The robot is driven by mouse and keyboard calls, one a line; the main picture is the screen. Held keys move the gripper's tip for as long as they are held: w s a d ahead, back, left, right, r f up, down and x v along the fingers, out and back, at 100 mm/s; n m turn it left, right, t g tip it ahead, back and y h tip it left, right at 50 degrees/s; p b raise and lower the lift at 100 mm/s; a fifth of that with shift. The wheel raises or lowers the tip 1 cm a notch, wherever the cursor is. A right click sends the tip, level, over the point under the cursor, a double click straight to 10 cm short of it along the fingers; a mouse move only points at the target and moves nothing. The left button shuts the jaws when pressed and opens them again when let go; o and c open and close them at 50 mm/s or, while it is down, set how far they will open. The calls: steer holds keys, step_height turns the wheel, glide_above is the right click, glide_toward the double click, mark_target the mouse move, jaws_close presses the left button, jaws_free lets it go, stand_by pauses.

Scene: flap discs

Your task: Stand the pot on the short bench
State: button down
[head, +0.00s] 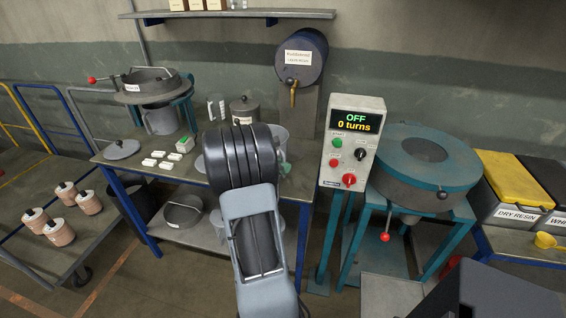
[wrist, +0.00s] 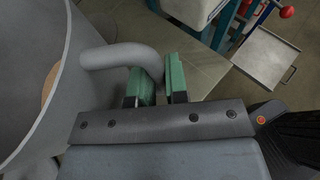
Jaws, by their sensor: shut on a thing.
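The pot (wrist: 38,75) is grey and open-topped, large at the left of the wrist view, with something tan showing inside. Its curved handle (wrist: 112,57) runs between the green pads of my gripper (wrist: 163,84), which is shut on it. In the head view my arm hides most of the pot (head: 281,136); a grey part shows at the arm's right, with a green pad (head: 286,168) of my gripper below. A grey-topped bench (head: 118,163) with blue legs stands behind my arm. I cannot tell from the frames whether the pot touches it.
A control box (head: 352,143) reads OFF, 0 turns, beside a teal round machine (head: 425,160). A drum (head: 302,57) with a tap stands behind.

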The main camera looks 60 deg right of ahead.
steer(key=shift+f, duration=0.6)
steer(key=c, duration=1.6)
jaws_free()
steer(key=shift+f, duration=0.25)
steer(key=o, duration=0.5)
steer(key=shift+r, duration=0.1)
